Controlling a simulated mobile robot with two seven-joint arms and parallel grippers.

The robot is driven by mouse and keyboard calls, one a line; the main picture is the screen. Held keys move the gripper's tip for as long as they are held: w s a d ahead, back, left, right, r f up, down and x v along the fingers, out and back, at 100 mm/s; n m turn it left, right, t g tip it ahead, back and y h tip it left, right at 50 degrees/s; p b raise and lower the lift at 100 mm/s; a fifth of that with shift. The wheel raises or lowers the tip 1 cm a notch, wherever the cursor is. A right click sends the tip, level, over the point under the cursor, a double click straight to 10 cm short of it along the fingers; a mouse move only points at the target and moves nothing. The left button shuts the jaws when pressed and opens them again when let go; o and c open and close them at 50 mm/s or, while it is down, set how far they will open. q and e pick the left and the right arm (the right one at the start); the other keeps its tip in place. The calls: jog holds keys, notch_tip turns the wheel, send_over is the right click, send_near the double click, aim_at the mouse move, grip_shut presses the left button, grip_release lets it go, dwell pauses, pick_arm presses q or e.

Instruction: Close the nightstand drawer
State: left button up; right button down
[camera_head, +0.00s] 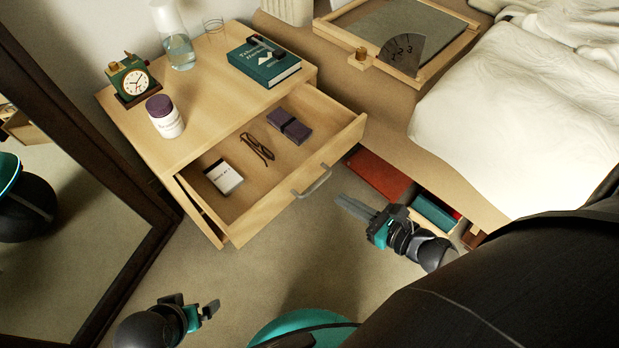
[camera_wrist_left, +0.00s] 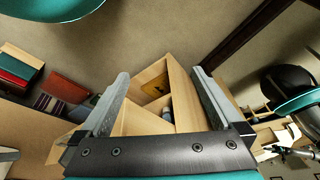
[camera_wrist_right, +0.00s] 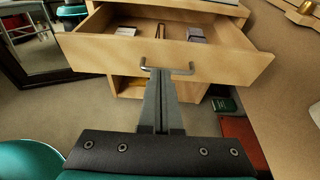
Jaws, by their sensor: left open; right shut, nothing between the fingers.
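The wooden nightstand (camera_head: 205,95) stands at the upper left in the head view, with its drawer (camera_head: 285,197) pulled out. The drawer front carries a metal handle (camera_head: 313,183), which also shows in the right wrist view (camera_wrist_right: 168,69). Inside lie a white box (camera_head: 223,177), brown glasses (camera_head: 257,148) and a dark case (camera_head: 289,126). My right gripper (camera_head: 345,205) is shut and empty, just in front of the drawer front. In the right wrist view its fingertips (camera_wrist_right: 162,74) appear close to the handle; I cannot tell if they touch. My left gripper (camera_head: 208,309) is open and empty, low above the floor.
A clock (camera_head: 132,80), a jar (camera_head: 165,117), a carafe (camera_head: 175,45) and a green book (camera_head: 264,63) stand on the nightstand top. A dark-framed mirror (camera_head: 110,270) is at left. The bed (camera_head: 510,110) is at right, with a red item (camera_head: 378,175) beneath.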

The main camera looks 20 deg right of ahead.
jog(key=b, duration=0.1)
send_near(301, 173)
jog(key=x, duration=0.5)
jog(key=shift+s+d+f, duration=0.1)
jog(key=shift+f, duration=0.2)
pick_arm(q)
jog(key=shift+w+r+t, duration=0.15)
jog(key=shift+r, duration=0.75)
jog(key=shift+w+r+t, duration=0.15)
jog(key=shift+r, duration=0.7)
pick_arm(e)
jog(key=shift+w+a, duration=0.35)
jog(key=shift+w, duration=0.4)
